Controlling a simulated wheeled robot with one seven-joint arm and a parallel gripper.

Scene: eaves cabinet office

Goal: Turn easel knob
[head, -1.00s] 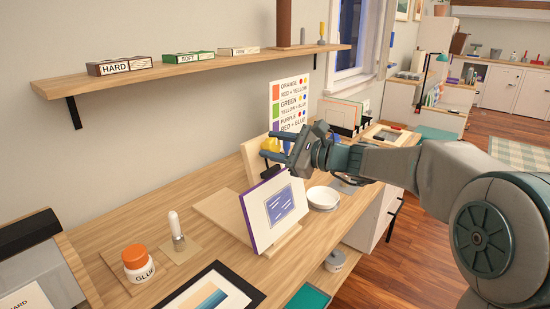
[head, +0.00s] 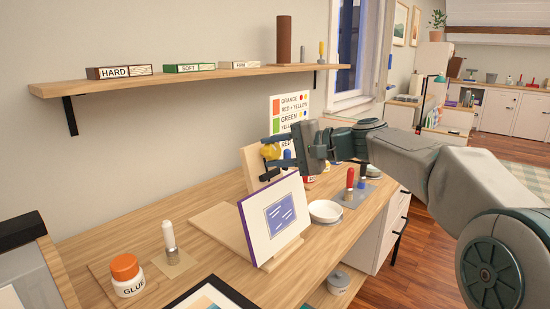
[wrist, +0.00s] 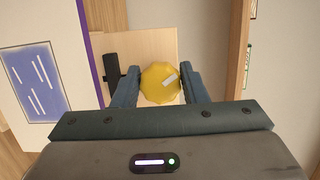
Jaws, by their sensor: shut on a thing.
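The easel knob (wrist: 159,82) is a round yellow knob with a pale mark on its face. It sits against the wooden easel board (wrist: 150,46) in the wrist view. My gripper (head: 270,152) reaches it from the right, and its two blue-grey fingers are shut on the knob's sides. In the head view the knob (head: 269,151) shows between the fingers, in front of the easel's upright board (head: 252,166). The easel's lower parts are partly hidden by the framed picture in front. A dark bar (wrist: 112,70) shows on the board left of the knob.
A white picture with a purple edge (head: 274,220) stands close in front of the easel. White bowls (head: 325,211), a red-handled tool (head: 350,180) and a glue jar (head: 126,275) are on the desk. A shelf (head: 190,80) runs along the wall above.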

